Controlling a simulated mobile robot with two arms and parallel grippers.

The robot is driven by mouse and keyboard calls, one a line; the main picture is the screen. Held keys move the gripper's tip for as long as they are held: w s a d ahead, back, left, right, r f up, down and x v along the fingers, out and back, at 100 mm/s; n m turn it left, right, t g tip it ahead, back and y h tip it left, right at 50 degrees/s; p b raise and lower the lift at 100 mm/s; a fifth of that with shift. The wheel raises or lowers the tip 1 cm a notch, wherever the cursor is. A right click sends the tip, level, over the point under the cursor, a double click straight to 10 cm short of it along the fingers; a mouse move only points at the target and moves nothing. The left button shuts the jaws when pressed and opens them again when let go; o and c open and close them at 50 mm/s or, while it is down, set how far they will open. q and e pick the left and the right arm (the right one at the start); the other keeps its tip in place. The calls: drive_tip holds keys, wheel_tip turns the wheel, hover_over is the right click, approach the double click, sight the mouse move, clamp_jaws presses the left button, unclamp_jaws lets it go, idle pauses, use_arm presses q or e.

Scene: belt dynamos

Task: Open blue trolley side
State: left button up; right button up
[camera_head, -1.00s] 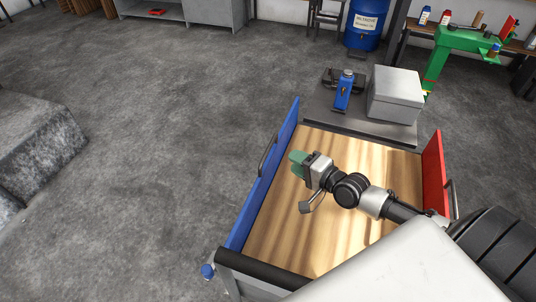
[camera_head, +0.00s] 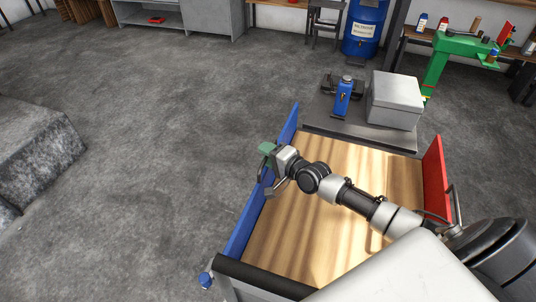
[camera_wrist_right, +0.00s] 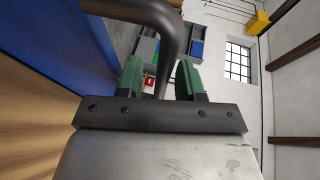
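The blue trolley side (camera_head: 243,228) stands upright along the left edge of the wooden trolley bed (camera_head: 310,230). It also shows at the left in the right wrist view (camera_wrist_right: 62,40). My right gripper (camera_head: 267,158) is at the top edge of the blue side, around its handle. In the right wrist view, its green fingers (camera_wrist_right: 160,80) are spread apart. The bent dark handle (camera_wrist_right: 172,35) comes down into the gap between them. I cannot tell whether the fingers touch it. In the head view the gripper mostly hides the handle. My left gripper is not in view.
The red trolley side (camera_head: 436,180) stands upright on the right. The floor (camera_head: 140,190) left of the trolley is clear.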

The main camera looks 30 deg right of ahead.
clamp_jaws()
idle(0.3)
